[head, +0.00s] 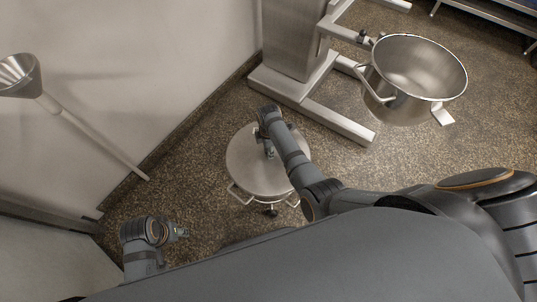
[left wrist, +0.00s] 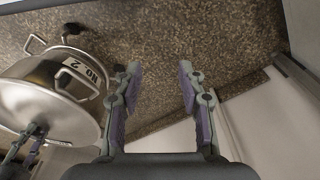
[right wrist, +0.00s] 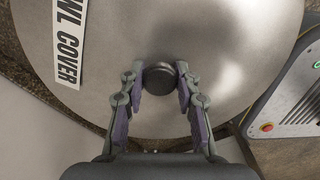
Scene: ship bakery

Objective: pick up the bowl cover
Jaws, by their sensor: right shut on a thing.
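The bowl cover (head: 245,172) is a round metal lid with a dark knob (right wrist: 158,77) and a "BOWL COVER" label in the right wrist view. It sits on a steel bowl marked "NO 2" (left wrist: 50,78), with side handles and casters. In the head view the handles show at its front. My right gripper (head: 269,148) is over the cover; its fingers (right wrist: 158,85) are closed on the knob from both sides. My left gripper (head: 183,232) is open and empty, left of the bowl; its fingers (left wrist: 158,80) are apart over bare floor.
A steel lifting column (head: 290,45) with floor legs stands behind the cover and carries a large open bowl (head: 415,75) at upper right. A steel funnel on a pole (head: 90,135) is at the left wall. Speckled floor is clear at right.

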